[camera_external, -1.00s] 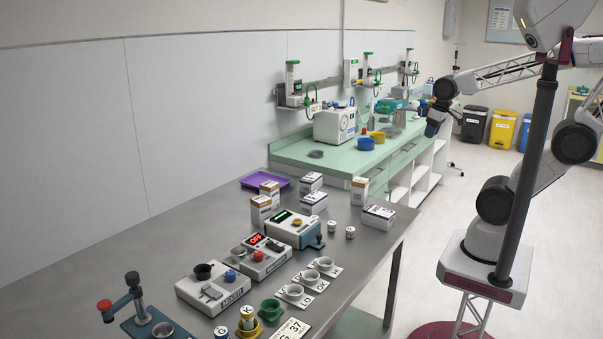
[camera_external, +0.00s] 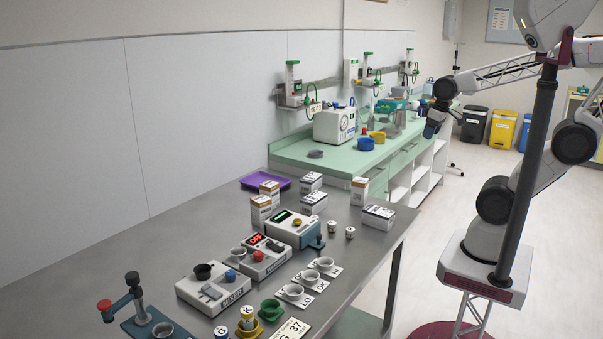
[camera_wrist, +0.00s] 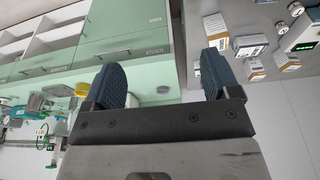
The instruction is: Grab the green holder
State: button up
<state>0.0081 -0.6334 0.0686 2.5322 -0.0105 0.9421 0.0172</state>
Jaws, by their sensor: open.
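The green holder (camera_external: 270,308) is a small cup-shaped piece near the front edge of the grey table in the external view. It stands right of a yellow holder (camera_external: 248,328) with a white-capped vial marked K in it, and looks empty. It is not visible in the wrist view. My gripper (camera_external: 433,127) is far from it, at the back over the edge of the green counter. In the wrist view its two dark blue fingers (camera_wrist: 160,80) stand wide apart with nothing between them.
The grey table (camera_external: 110,265) also holds a mixer (camera_external: 213,289), white cups (camera_external: 294,292), a blue stand (camera_external: 140,300), several boxes (camera_external: 378,217) and a purple tray (camera_external: 265,182). A 37 sign (camera_external: 290,330) stands close beside the holder. The green counter (camera_external: 290,150) carries bowls and equipment.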

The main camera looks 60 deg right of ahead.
dwell(0.3)
